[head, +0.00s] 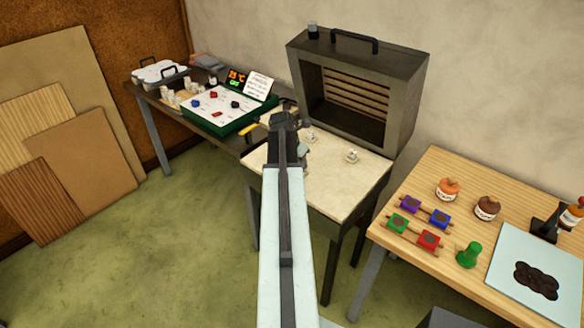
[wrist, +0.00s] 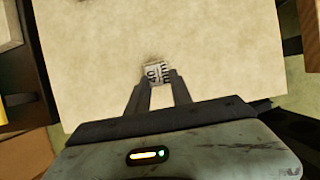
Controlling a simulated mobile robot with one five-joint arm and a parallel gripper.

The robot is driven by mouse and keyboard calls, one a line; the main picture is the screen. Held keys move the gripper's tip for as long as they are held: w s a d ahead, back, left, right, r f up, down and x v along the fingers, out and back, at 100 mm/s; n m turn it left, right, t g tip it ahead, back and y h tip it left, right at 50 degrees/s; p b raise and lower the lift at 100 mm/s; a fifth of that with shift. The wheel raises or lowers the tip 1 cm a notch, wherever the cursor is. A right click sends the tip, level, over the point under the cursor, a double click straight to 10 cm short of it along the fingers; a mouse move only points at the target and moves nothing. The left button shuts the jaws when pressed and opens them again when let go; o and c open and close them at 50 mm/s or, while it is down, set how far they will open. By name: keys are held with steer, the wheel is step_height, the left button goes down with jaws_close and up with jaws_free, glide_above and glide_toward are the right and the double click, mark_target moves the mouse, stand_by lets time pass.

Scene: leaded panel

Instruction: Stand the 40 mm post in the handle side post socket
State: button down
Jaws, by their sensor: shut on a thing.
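The 40 mm post (wrist: 158,72) is a small pale block with dark "40 mm" lettering, seen end-on in the wrist view. My gripper (wrist: 157,80) is shut on it, one finger at each side, over the cream board (wrist: 215,45). I cannot tell how high the post is above the board. In the head view my arm hides the post and the fingertips. Two small whitish pieces, one farther back (head: 311,136) and one nearer the front right (head: 352,155), sit on the cream board. I cannot tell which is the handle side socket.
A dark open-fronted kiln (head: 408,85) stands at the board's back edge. A left bench holds a green-edged tray (head: 205,119) with coloured pieces. A right wooden table (head: 444,170) holds coloured blocks, jars and a pale blue mat (head: 512,262). The board's right front is clear.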

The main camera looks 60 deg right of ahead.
steer(key=shift+w+d, duration=0.25)
steer(key=shift+d, duration=0.35)
step_height(320, 180, down, 4)
steer(key=b, duration=0.4)
steer(key=shift+w+a+r, duration=0.15)
steer(key=shift+r, duration=0.05)
steer(key=shift+f, duration=0.15)
steer(key=c, duration=1.1)
jaws_free()
steer(key=shift+c, duration=0.2)
